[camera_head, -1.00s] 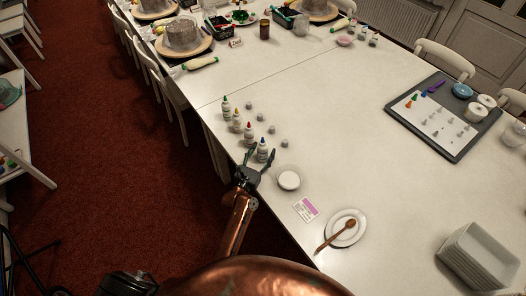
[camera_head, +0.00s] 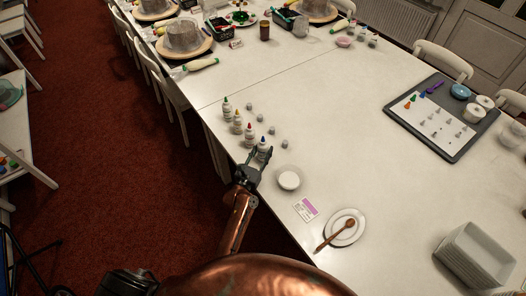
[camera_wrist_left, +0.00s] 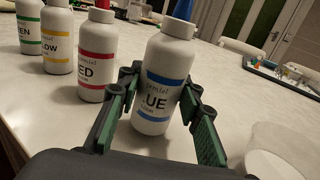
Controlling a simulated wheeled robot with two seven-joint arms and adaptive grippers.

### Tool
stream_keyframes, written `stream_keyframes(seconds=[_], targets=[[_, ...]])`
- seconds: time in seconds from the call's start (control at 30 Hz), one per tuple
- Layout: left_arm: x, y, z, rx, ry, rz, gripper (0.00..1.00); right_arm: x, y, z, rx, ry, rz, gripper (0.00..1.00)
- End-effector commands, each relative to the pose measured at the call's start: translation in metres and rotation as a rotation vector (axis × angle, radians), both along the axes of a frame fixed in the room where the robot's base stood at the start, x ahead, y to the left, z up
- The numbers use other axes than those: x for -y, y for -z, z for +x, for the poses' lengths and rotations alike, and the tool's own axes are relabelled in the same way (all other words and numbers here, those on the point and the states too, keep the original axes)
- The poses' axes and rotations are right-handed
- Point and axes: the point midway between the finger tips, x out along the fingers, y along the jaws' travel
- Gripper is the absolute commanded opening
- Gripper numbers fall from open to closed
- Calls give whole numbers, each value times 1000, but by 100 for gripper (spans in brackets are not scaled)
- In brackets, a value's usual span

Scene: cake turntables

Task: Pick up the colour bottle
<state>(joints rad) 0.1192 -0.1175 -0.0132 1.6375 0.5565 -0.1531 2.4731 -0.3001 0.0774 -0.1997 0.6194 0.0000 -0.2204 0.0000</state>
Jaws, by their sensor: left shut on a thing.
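The blue colour bottle (camera_head: 263,146), white with a blue tip and blue label bands, is the nearest of a row at the table's left edge. It also shows upright in the left wrist view (camera_wrist_left: 163,72), its label partly reading "UE". My left gripper (camera_head: 259,156) is shut on this bottle, with green-padded fingers on either side of it (camera_wrist_left: 164,115). The red bottle (camera_head: 249,133), yellow bottle (camera_head: 238,120) and green bottle (camera_head: 227,105) stand behind it in the row. My right gripper is not in view.
A small white bowl (camera_head: 289,178) stands close to the right of the gripper. Several small grey pieces (camera_head: 272,131) lie beside the bottles. A card (camera_head: 306,209), a plate with a wooden spoon (camera_head: 354,231) and a dark tray (camera_head: 452,151) are further right. The middle of the table is clear.

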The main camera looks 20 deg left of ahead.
Motion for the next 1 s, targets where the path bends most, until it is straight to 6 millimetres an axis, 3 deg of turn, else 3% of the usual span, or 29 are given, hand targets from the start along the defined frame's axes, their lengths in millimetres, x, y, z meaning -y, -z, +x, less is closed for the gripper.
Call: stream_keyframes(seconds=[0.13,0.5,0.7,0.87,0.9,1.0], targets=[[0,-29,1,6,0,-2,22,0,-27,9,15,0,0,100],[-29,-90,-43,4,-1,1,22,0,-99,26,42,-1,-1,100],[-56,-106,-85,1,0,4,22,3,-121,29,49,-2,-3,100],[-68,-115,-105,2,1,2,22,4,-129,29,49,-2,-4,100],[-70,-115,-108,1,0,1,32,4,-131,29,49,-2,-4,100],[-74,-118,-114,2,1,1,25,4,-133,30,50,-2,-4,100]])
